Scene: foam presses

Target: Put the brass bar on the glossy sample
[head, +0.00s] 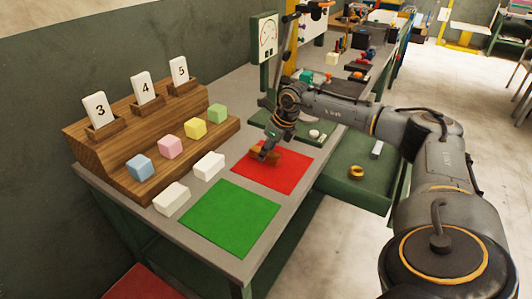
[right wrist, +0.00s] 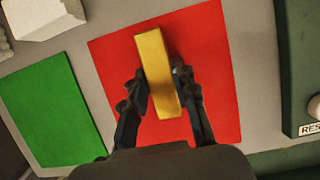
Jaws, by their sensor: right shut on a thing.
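The brass bar (right wrist: 157,65) is between the fingers of my right gripper (right wrist: 160,88), which is shut on it. In the head view the bar (head: 265,155) and my right gripper (head: 266,150) are over the far part of the red mat (head: 275,180). I cannot tell whether the bar touches the mat. Blue (head: 139,167), pink (head: 170,147), yellow (head: 195,128) and green (head: 217,113) cubes sit on the lower step of a wooden stand. Two white blocks (head: 171,198) (head: 208,165) lie in front. I cannot tell which sample is glossy. My left gripper is out of view.
The wooden stand (head: 128,125) holds cards 3, 4 and 5. A bare green mat (head: 230,220) lies nearer. A dial gauge (head: 264,38) stands behind. A green shelf at right (head: 352,190) bears a brass ring (head: 355,172) and a grey bar (head: 376,149).

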